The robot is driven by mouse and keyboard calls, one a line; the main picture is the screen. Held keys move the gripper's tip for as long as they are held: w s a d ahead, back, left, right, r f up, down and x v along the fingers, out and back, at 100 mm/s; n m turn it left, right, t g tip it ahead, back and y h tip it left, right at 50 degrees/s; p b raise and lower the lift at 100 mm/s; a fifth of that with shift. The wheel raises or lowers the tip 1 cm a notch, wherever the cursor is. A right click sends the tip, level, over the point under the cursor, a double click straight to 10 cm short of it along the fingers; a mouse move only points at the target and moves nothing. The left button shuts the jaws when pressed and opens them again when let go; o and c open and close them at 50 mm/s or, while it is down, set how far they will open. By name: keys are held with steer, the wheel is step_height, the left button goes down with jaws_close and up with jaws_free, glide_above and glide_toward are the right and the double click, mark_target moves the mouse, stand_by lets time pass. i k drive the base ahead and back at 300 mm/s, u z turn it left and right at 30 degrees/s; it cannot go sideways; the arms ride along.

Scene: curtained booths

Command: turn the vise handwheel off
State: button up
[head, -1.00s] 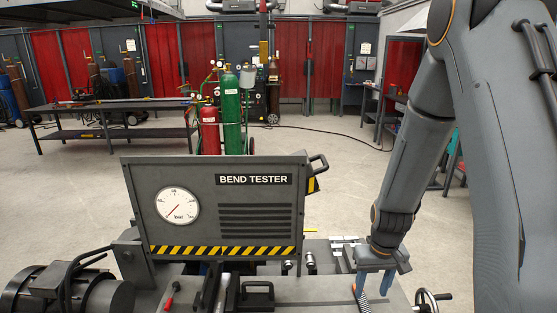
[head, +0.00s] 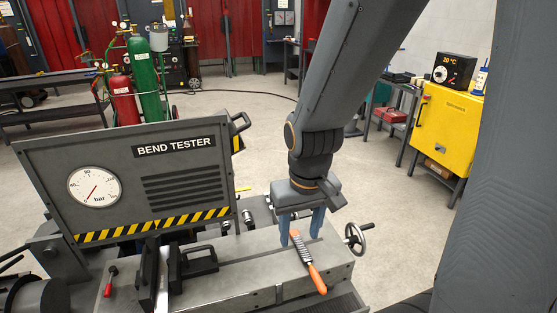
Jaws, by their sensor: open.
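The vise handwheel (head: 355,238) is a dark spoked wheel with a small crank handle at the right end of the grey vise bed (head: 240,282). My gripper (head: 302,238) points down over the bed, to the left of the handwheel and apart from it. Its two blue-grey fingers are spread, with nothing seen held between them. A file with an orange handle (head: 317,278) lies across the bed just below the fingertips. I cannot tell whether the fingers touch it.
The bend tester panel (head: 130,185) stands upright left of my gripper. A red-handled tool (head: 110,283) and a black clamp block (head: 198,262) are on the left of the bed. A yellow cabinet (head: 446,130) stands behind right. The floor right of the handwheel is clear.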

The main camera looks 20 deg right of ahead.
mark_target(353, 239)
steer(key=z, duration=0.4)
steer(key=k, duration=1.1)
steer(key=z, duration=1.45)
steer(key=i, duration=1.2)
steer(key=u, duration=0.9)
steer(key=i, duration=0.45)
steer(key=u, duration=0.55)
